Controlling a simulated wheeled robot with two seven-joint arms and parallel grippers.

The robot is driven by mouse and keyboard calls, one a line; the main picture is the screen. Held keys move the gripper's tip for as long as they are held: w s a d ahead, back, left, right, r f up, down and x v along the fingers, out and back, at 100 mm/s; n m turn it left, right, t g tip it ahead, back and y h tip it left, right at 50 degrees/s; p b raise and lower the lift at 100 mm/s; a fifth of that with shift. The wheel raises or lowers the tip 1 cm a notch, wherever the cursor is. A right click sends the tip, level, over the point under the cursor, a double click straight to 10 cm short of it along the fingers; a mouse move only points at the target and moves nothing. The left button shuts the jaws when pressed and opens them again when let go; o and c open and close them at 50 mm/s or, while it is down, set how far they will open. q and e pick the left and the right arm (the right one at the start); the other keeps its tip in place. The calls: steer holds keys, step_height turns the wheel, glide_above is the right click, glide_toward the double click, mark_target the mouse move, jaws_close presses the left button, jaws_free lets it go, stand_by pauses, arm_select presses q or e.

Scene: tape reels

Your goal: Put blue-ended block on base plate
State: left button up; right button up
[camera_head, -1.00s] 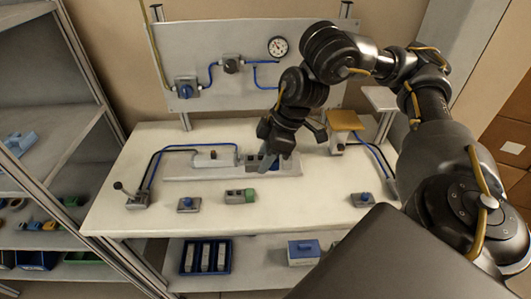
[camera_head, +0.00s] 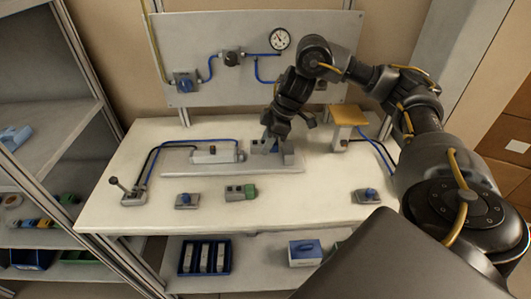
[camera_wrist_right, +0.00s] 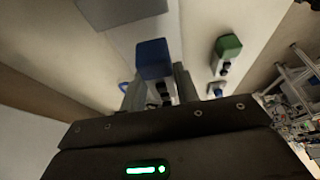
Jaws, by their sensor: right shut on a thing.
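The blue-ended block is grey with black sockets and a blue end (camera_wrist_right: 152,58). My right gripper (camera_head: 275,146) is shut on it, and the block sits between the fingers in the wrist view. In the head view the gripper is over the right part of the flat grey base plate (camera_head: 228,169). The gripper partly hides the block there. I cannot tell whether the block touches the plate. A grey cylinder unit (camera_head: 216,154) sits on the plate's left part. My left gripper is not in view.
A green-ended block (camera_head: 240,192) lies in front of the plate, with a blue-knobbed unit (camera_head: 187,201) to its left and another (camera_head: 365,196) at right. A lever unit (camera_head: 133,190) stands at left. A yellow-topped stand (camera_head: 347,117) is close right of the gripper. The front middle is clear.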

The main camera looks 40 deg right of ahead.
mark_target(266, 159)
steer(key=shift+w+d+f, duration=0.2)
steer(key=shift+w+f, duration=0.2)
steer(key=shift+f, duration=0.05)
steer(key=shift+w+f, duration=0.1)
steer(key=shift+f, duration=0.2)
steer(key=shift+w+d+f+b, duration=0.15)
steer(key=shift+f+b, duration=0.3)
steer(key=shift+f, duration=1.05)
steer(key=shift+f, duration=0.15)
steer(key=o, duration=1.1)
steer(key=shift+c, duration=0.2)
